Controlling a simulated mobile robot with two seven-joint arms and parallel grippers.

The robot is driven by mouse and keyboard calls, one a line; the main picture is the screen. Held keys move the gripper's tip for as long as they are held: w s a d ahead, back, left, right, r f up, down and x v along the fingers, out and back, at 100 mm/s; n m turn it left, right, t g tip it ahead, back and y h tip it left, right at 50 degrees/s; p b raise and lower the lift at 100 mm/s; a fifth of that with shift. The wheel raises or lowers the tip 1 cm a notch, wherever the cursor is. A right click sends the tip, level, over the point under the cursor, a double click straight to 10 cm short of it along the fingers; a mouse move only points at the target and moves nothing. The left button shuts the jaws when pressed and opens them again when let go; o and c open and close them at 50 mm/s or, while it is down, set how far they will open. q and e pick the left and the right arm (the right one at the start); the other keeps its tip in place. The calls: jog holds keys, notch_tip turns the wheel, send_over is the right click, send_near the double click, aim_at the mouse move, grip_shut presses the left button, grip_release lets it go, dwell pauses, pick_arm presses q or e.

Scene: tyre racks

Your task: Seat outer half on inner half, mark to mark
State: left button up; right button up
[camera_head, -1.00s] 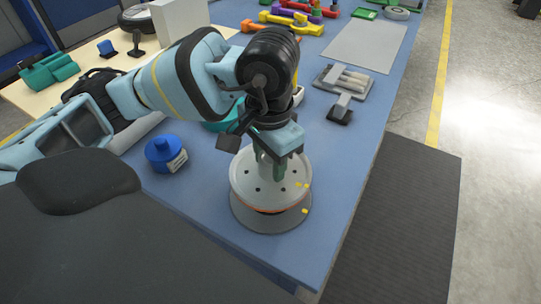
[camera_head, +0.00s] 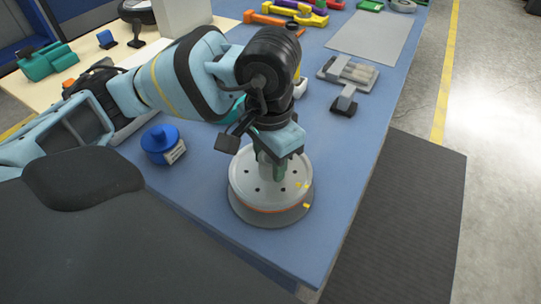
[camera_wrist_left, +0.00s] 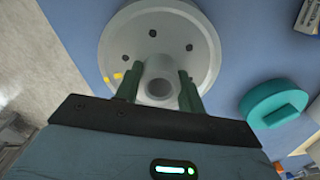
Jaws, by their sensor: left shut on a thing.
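The outer half (camera_head: 244,182), a pale grey disc with small holes and a central hub, sits level over the inner half (camera_head: 241,212), a darker grey disc on the blue table. An orange ring shows between them at the front; I cannot tell whether the halves touch. Yellow marks show at the right front on the upper disc (camera_head: 303,184) and lower disc (camera_head: 306,205), roughly in line. My left gripper (camera_head: 270,170) is shut on the hub from above.
A blue pot (camera_head: 160,143) with a label stands left of the discs. A teal round part (camera_wrist_left: 272,103) is beside them in the wrist view. A grey tool tray (camera_head: 352,72) and several coloured tools lie farther back. The table's right edge is close to the discs.

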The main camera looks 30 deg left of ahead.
pick_arm(q)
jog(key=shift+f+b, duration=1.85)
jog(key=shift+f, duration=0.2)
jog(key=o, duration=1.9)
jog(key=shift+r, duration=0.1)
jog(key=shift+r+p, duration=0.35)
jog(key=shift+r, duration=0.25)
notch_tip(320, 180, up, 9)
jog(key=p, duration=0.3)
jog(key=shift+f+p, duration=0.2)
jog(key=shift+p, duration=0.15)
